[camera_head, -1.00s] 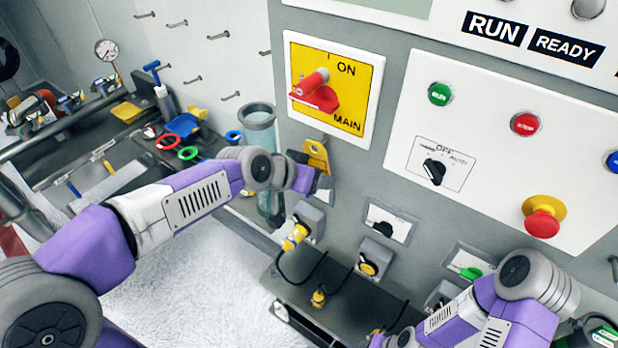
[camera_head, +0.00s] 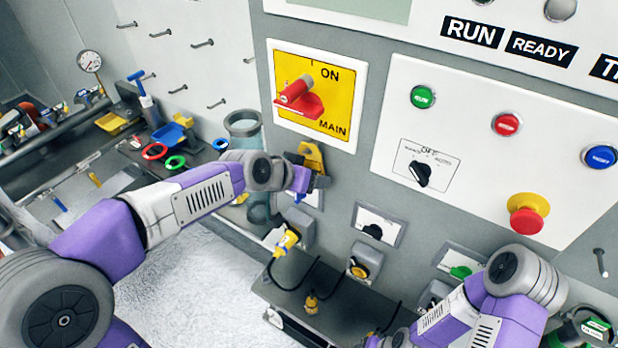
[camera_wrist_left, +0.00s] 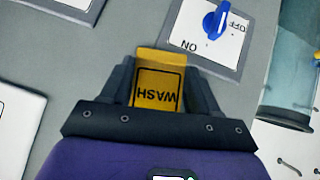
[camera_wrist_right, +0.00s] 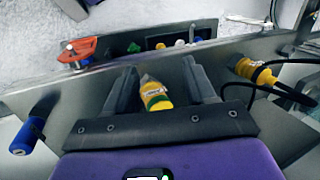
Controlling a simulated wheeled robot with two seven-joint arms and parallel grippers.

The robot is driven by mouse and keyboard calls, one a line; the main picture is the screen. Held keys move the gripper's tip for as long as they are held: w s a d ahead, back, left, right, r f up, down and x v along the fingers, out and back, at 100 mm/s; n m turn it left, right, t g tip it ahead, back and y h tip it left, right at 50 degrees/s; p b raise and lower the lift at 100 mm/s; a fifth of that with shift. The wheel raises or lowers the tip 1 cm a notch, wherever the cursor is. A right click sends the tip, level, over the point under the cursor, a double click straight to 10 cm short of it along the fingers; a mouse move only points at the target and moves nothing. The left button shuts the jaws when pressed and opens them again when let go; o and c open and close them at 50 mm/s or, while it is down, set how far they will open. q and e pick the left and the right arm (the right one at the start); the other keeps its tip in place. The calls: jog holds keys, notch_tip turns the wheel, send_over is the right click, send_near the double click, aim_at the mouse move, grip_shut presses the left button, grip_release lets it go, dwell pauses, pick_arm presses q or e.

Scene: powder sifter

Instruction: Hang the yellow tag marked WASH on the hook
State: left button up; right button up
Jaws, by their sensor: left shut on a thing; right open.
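The yellow tag marked WASH (camera_wrist_left: 158,98) is between the fingers of my left gripper (camera_wrist_left: 158,90), which is shut on it. Its lettering reads upside down in the left wrist view. In the head view the tag (camera_head: 311,157) stands up from my left gripper (camera_head: 308,178), in front of the grey panel below the yellow main switch plate. Several thin hooks (camera_head: 203,43) stick out of the pale wall at upper left, and a single peg (camera_head: 600,262) is at the far right; I cannot tell which is meant. My right gripper (camera_wrist_right: 160,85) is open, with a yellow connector (camera_wrist_right: 155,97) visible between its fingers, apparently not gripped.
The red main switch (camera_head: 300,95) and the red emergency button (camera_head: 527,215) protrude from the panel. A blue on-off knob (camera_wrist_left: 214,20) is near the tag. A clear cylinder (camera_head: 243,135) stands left of it. Cabled yellow plugs (camera_head: 286,241) are below.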

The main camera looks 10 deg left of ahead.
pick_arm(q)
jog(key=o, duration=1.2)
